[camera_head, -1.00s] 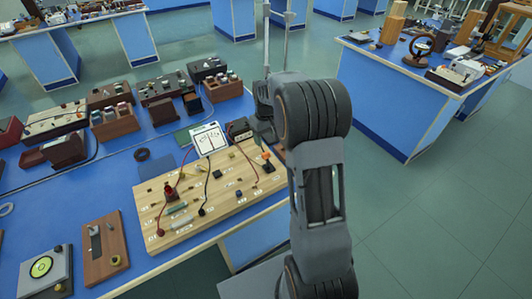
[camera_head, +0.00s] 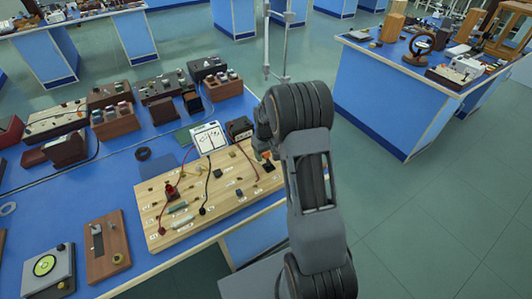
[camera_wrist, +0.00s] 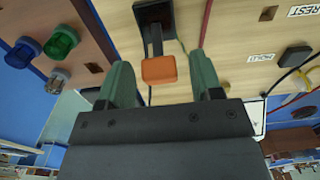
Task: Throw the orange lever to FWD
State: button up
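The orange lever knob (camera_head: 266,155) is at the far right end of the wooden wiring board (camera_head: 230,202) in the head view. In the wrist view the orange knob (camera_wrist: 158,69) sits on a dark arm reaching down from a dark slotted base (camera_wrist: 154,14). My gripper (camera_wrist: 162,80) is open, with one green finger on each side of the knob and visible gaps between. No clear contact shows. In the head view my gripper (camera_head: 263,148) is low over the board, partly hiding the lever. I cannot read a FWD label.
A white meter (camera_head: 207,138) and a dark box (camera_head: 239,129) stand behind the board. Red and black wires cross the board. In the wrist view, green and blue terminals (camera_wrist: 61,41) lie left of the fingers. Open floor lies right of my arm.

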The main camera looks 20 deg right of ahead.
aim_at(268, 162)
jog(key=c, duration=0.9)
